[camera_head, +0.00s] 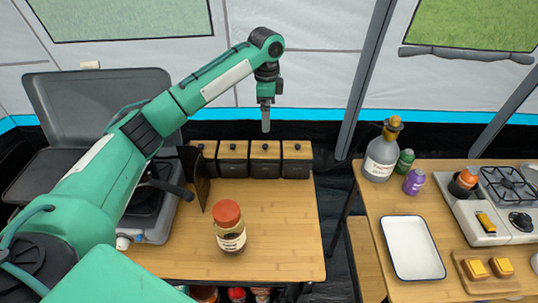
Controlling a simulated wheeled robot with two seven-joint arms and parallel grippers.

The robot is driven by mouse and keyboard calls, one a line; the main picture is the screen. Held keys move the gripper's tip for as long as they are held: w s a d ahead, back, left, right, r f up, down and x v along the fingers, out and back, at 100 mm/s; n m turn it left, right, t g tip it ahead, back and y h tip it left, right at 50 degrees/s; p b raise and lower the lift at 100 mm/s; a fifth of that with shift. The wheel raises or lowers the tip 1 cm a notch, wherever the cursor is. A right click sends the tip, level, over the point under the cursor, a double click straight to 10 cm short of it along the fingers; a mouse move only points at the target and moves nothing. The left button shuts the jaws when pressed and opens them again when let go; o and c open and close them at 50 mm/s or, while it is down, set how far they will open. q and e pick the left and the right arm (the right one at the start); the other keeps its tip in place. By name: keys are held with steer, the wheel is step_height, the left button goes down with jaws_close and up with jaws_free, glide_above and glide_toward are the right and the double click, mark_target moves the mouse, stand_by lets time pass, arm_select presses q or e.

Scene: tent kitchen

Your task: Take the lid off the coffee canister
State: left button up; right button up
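Several dark square canisters with wooden lids and small black knobs stand in a row at the back of the left wooden table; one of them (265,163) is below my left gripper. No label on them can be read, so I cannot tell which holds coffee. A glass jar (230,236) with a red lid (227,213) and a white label stands nearer the front; its lid is on. My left gripper (266,126) points down above the row, apart from the lids. Its fingers are seen edge-on and overlap, so their opening is hidden. My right gripper is out of view.
A dark upright board (195,175) is beside the canisters. The right table holds a large bottle (380,160), a white tray (412,247) and a stove (490,228). The left table's front right is clear.

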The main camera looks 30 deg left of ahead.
arm_select(q)
steer(key=f, duration=0.1)
steer(key=p, duration=0.2)
glide_above(265, 145)
steer(key=f, duration=0.6)
steer(key=shift+d+f, duration=0.25)
steer(key=shift+f, duration=0.1)
steer(key=shift+w+f, duration=0.1)
steer(key=shift+f, duration=0.3)
steer(key=shift+f+p, duration=0.3)
steer(key=shift+f, duration=0.2)
steer(key=f, duration=0.1)
steer(key=f+p, duration=0.1)
steer(key=f, duration=0.1)
steer(key=shift+a+f, duration=0.25)
steer(key=shift+f, duration=0.5)
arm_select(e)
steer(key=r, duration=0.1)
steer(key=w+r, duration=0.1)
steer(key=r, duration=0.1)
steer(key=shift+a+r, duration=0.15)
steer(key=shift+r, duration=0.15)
arm_select(q)
steer(key=shift+c, duration=0.2)
steer(key=c, duration=0.9)
